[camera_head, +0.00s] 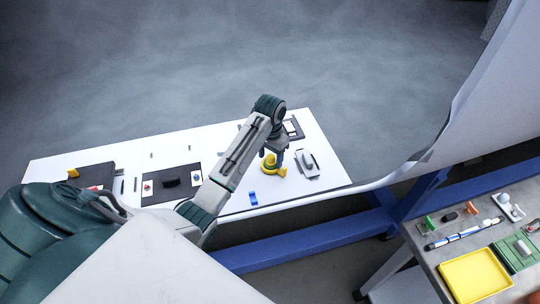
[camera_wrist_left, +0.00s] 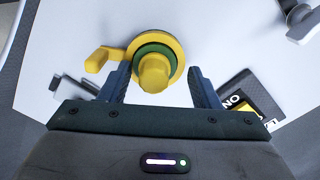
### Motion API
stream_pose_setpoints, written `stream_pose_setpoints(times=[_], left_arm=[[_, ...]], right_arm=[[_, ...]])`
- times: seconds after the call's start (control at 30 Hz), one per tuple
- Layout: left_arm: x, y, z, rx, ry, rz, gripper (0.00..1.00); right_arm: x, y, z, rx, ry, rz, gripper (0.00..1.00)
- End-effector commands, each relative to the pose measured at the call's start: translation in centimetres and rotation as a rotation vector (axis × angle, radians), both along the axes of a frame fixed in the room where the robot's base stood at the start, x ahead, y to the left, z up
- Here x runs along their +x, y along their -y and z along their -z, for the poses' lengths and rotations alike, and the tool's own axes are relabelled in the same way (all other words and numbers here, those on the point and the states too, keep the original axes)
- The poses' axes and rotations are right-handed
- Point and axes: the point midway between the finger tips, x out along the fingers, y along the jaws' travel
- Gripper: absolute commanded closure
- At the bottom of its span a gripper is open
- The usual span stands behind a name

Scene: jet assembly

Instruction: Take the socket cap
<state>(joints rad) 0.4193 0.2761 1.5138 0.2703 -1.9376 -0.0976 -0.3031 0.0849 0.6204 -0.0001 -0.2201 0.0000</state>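A yellow round piece (camera_wrist_left: 154,74) with a dark green ring and a side handle stands on the white table (camera_head: 222,138). It could be the socket cap on its mount, but I cannot tell for sure. It also shows in the head view (camera_head: 269,164), partly hidden by my left gripper. My left gripper (camera_head: 272,152) points down over it. In the left wrist view, its two fingers (camera_wrist_left: 161,88) are apart on either side of the yellow knob, with visible gaps. My right gripper is not in view.
A grey-white part (camera_head: 308,161) lies right of the yellow piece and a small blue part (camera_head: 253,198) in front. Dark trays (camera_head: 172,183) lie to the left. A second table (camera_head: 452,255) with a yellow tray (camera_head: 474,277) stands at the lower right.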

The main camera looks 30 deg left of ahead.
Motion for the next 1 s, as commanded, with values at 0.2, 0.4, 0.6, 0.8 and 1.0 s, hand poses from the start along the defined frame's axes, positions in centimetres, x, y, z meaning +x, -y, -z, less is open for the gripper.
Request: stream_pose_setpoints(times=[0.2, 0.4, 0.6, 0.8, 1.0], left_arm=[[0.1, 0.0, 0.2, 0.000, 0.003, -0.002, 0.55], [0.1, 0.0, 0.2, 0.000, 0.003, -0.002, 0.89], [0.0, 0.0, 0.3, 0.001, 0.001, -0.003, 0.90], [0.1, -0.1, 0.2, 0.000, -0.001, -0.003, 0.90], [0.8, -0.5, -0.9, 0.001, 0.001, -0.004, 0.90]], right_arm=[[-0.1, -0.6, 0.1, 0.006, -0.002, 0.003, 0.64], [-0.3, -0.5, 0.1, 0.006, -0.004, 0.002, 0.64], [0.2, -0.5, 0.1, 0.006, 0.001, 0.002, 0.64], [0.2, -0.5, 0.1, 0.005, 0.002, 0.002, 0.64], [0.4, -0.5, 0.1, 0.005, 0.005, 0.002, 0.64]])
